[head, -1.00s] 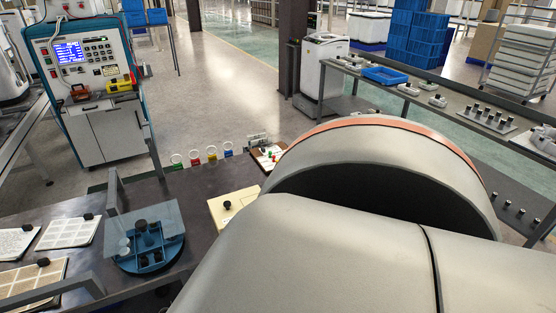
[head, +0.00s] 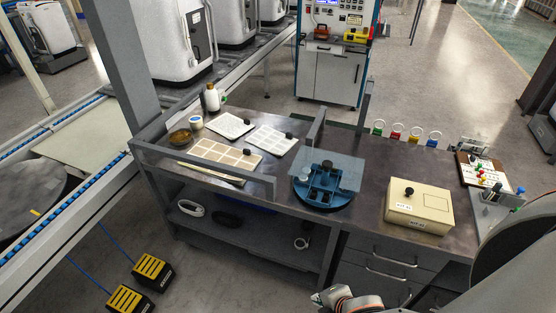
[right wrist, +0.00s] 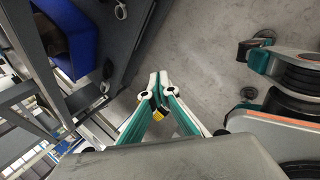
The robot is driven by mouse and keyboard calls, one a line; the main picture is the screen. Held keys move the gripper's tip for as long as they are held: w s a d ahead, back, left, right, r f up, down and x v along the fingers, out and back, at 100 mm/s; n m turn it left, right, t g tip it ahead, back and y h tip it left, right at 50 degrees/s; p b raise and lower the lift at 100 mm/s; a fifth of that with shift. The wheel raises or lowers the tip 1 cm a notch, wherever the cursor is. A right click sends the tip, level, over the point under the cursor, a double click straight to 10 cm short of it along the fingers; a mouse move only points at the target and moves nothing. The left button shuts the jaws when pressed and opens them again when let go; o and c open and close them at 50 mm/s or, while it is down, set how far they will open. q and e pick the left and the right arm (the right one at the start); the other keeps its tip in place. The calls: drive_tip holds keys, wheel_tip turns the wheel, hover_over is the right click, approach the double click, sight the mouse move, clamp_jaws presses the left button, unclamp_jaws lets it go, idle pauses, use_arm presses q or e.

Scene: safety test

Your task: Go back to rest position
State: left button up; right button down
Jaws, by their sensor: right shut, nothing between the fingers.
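My right gripper (head: 322,298) shows at the bottom edge of the head view, low in front of the workbench (head: 365,165) and apart from it. In the right wrist view its two teal and white fingers (right wrist: 158,82) meet at their tips, with nothing held between them. A large link of my own arm fills the lower right corner of the head view. My left gripper is not in view.
The bench holds a blue round fixture (head: 325,197), a cream box (head: 419,207) and paper-like trays (head: 220,157). Yellow foot pedals (head: 153,270) stand on the floor at left. A grey post (head: 120,60) rises at the bench's left. Floor is open at back right.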

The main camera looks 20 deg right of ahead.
drive_tip(key=w+d+r+m+t+h, duration=0.1)
drive_tip(key=w+r+m, duration=0.15)
drive_tip(key=r, duration=0.35)
drive_tip(key=w+d+r+m+t+h, duration=0.1)
drive_tip(key=r+m, duration=0.2)
drive_tip(key=r, duration=0.3)
drive_tip(key=s+d+r+m+g+h, duration=0.1)
drive_tip(key=s+d+r+m+h, duration=0.15)
drive_tip(key=d+r+m, duration=0.55)
drive_tip(key=w+a+f+t+y, duration=0.2)
drive_tip(key=a+f+y, duration=0.4)
drive_tip(key=a+f, duration=0.8)
drive_tip(key=shift+a+f+m+t+y, duration=0.2)
drive_tip(key=shift+a+m+t+y, duration=0.15)
drive_tip(key=shift+a+t, duration=0.35)
drive_tip(key=shift+d, duration=0.15)
